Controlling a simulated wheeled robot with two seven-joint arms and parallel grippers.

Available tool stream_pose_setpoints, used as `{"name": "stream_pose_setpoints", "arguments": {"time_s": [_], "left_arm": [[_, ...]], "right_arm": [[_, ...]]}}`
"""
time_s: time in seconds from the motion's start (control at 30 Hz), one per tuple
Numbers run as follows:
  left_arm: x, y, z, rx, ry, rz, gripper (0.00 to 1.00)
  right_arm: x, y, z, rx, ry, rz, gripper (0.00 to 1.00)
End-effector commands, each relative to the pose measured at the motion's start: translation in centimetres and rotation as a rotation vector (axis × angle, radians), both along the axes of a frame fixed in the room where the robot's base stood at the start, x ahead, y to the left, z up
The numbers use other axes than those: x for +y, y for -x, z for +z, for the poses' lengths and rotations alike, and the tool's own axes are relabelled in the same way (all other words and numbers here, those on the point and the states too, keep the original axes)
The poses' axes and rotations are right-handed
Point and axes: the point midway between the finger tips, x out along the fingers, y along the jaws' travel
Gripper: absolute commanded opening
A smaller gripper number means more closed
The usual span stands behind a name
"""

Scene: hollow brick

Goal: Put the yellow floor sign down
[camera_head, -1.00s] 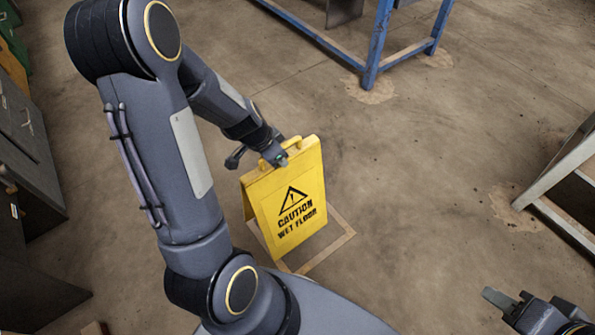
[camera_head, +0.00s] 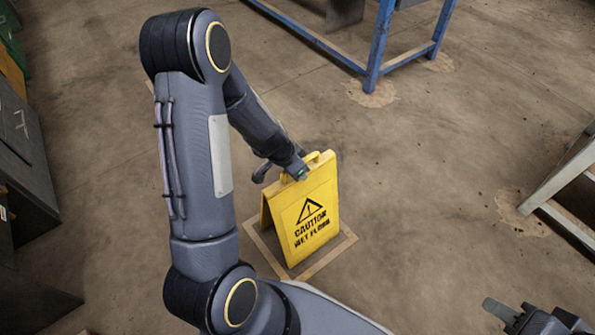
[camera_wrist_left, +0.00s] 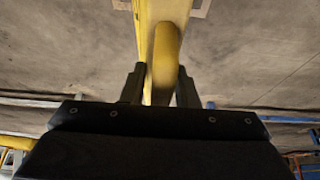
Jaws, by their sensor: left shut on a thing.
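The yellow floor sign (camera_head: 312,222), an A-frame with a black warning triangle and "CAUTION WET FLOOR", stands upright with its legs spread, in the middle of the head view. My left gripper (camera_head: 298,172) is shut on its top handle. The left wrist view shows the two fingers (camera_wrist_left: 160,92) on either side of the yellow handle (camera_wrist_left: 166,55). The sign's lower edge is over a tan square outline (camera_head: 338,247) on the floor. I cannot tell whether it touches the floor. My right gripper (camera_head: 510,312) is at the bottom right, partly cut off, away from the sign.
A blue metal frame (camera_head: 372,62) stands at the back. A grey metal frame (camera_head: 562,180) stands at the right edge. Dark cabinets (camera_head: 28,150) line the left edge. The concrete floor between the sign and the right frame is clear.

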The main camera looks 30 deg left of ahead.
Motion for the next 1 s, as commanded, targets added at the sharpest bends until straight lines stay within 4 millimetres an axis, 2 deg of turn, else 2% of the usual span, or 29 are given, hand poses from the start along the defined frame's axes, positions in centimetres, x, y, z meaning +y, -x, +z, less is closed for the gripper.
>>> {"name": "stream_pose_setpoints", "arguments": {"time_s": [0.2,0.23,0.37,0.73,0.87,1.0], "left_arm": [[0.0,-0.1,-0.2,-0.002,0.0,-0.001,0.0],[0.0,0.0,-0.1,0.0,0.0,-0.001,0.31],[0.0,0.0,-0.1,0.0,0.0,-0.001,0.48],[0.1,0.1,0.6,0.0,-0.001,0.0,0.49],[0.3,0.7,2.5,-0.003,-0.001,0.0,0.49],[0.8,1.8,5.5,-0.003,-0.001,0.0,0.49]], "right_arm": [[0.0,0.0,-0.2,-0.001,0.0,0.0,0.36],[0.0,0.0,-0.1,-0.001,0.0,0.0,0.36],[0.0,0.0,-0.1,-0.001,0.0,0.0,0.36],[0.0,0.0,0.4,0.0,0.0,0.0,0.36],[0.0,0.0,1.5,0.0,0.0,0.0,0.36],[0.0,0.0,3.1,-0.001,0.0,0.0,0.36]]}}
